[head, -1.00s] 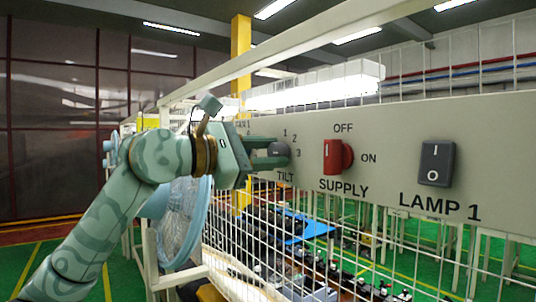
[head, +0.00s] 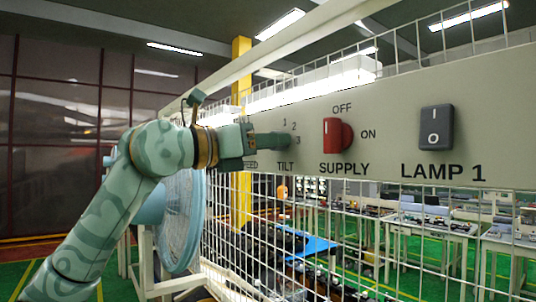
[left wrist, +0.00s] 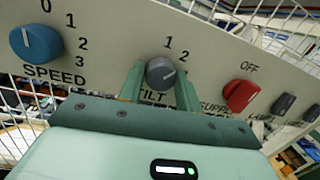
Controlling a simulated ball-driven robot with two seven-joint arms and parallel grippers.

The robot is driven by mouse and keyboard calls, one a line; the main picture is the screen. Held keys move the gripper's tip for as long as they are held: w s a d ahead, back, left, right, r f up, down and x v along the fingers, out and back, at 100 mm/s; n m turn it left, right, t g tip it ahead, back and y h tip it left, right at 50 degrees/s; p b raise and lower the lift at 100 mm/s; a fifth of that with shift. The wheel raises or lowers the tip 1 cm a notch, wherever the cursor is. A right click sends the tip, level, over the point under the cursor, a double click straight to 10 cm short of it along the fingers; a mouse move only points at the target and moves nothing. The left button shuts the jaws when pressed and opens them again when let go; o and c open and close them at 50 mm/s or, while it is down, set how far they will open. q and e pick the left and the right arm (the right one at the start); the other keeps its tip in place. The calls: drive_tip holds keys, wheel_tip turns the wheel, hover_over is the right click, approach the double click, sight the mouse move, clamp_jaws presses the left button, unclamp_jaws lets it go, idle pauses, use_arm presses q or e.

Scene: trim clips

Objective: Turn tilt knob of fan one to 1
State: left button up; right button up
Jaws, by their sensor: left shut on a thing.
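The tilt knob is a round dark grey dial on the beige panel (head: 390,125), above the label TILT. In the left wrist view the tilt knob (left wrist: 161,73) sits between the two green fingers of my left gripper (left wrist: 160,84), which is shut on it. The numbers 1 and 2 show above it there; the 3 is hidden. I cannot tell surely which number its mark points to. In the head view my left gripper (head: 272,141) reaches in from the left along the panel and covers most of the knob. My right gripper is not in view.
A blue speed knob (left wrist: 37,43) is left of the tilt knob. A red supply switch (head: 337,135) and a dark lamp switch (head: 436,127) are to its right. A white wire mesh (head: 350,215) hangs below the panel. A blue fan (head: 182,220) stands behind my arm.

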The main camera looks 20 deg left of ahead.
use_arm(q)
drive_tip(key=shift+f+n+t+y+b, duration=0.1)
drive_tip(key=shift+n+t+y+b, duration=0.15)
drive_tip(key=shift+n+b, duration=1.4)
drive_tip(key=shift+n+t+y+b, duration=0.2)
drive_tip(key=shift+n+b, duration=0.45)
drive_tip(key=shift+n, duration=2)
drive_tip(key=o, duration=1)
